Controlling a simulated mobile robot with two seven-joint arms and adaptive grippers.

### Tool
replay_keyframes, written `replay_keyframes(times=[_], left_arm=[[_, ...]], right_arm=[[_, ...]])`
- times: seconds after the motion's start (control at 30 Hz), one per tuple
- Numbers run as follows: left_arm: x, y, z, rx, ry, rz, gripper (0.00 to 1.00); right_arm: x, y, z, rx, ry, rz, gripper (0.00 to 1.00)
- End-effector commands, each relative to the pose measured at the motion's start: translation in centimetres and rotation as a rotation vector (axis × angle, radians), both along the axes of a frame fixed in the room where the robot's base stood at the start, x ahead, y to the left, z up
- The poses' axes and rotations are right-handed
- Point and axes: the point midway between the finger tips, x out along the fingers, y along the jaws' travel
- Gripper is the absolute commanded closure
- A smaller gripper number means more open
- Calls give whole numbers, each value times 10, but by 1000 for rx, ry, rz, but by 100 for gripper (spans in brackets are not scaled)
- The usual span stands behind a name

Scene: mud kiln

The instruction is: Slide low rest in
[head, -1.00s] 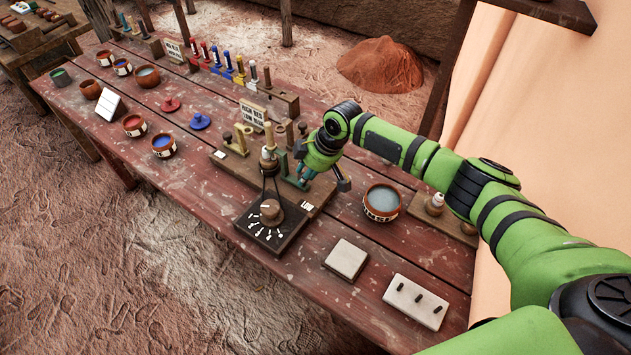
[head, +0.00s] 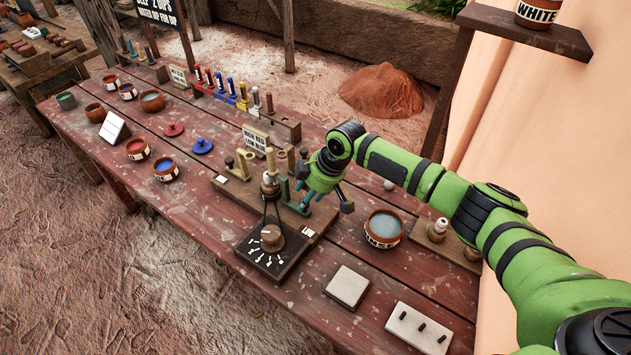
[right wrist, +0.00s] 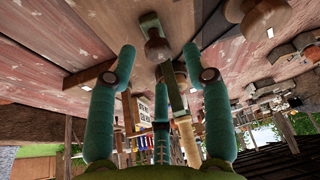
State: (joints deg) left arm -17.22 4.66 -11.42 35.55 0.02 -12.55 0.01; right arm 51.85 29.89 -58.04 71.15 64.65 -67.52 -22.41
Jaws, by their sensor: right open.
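My right gripper (head: 318,198) is over the right part of the wooden board (head: 228,187), beside a dark green rest (head: 284,189). A small "LOW" tag (head: 308,233) stands on the board's front right. In the right wrist view my teal fingers (right wrist: 158,58) are spread apart. A green bar (right wrist: 173,92) and a round wooden knob (right wrist: 157,47) show between them, with no clear grip on either. Whether the fingers touch the bar I cannot tell. A brass-coloured rest (head: 241,166) stands on the board's left. My left gripper is out of view.
A dial panel (head: 266,258) is at the board's front. A bowl of liquid (head: 383,228) stands close to the right of my gripper. A pale square tile (head: 348,286) and a pegged block (head: 417,328) lie nearer. A sign (head: 256,139) stands behind the board.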

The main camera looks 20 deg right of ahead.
Motion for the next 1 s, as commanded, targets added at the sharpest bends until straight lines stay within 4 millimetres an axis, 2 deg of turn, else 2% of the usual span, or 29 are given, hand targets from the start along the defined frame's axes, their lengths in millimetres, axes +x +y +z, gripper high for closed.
replay_keyframes(times=[0.2, 0.43, 0.63, 1.0], left_arm=[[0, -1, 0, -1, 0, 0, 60], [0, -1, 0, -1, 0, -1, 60], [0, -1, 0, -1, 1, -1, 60], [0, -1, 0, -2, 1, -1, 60]], right_arm=[[-10, -15, 45, 0, -5, 0, 50], [-19, -25, 81, 1, -3, 1, 50], [-22, -29, 93, 0, -2, 3, 50], [-22, -29, 93, 0, 0, 2, 50]])
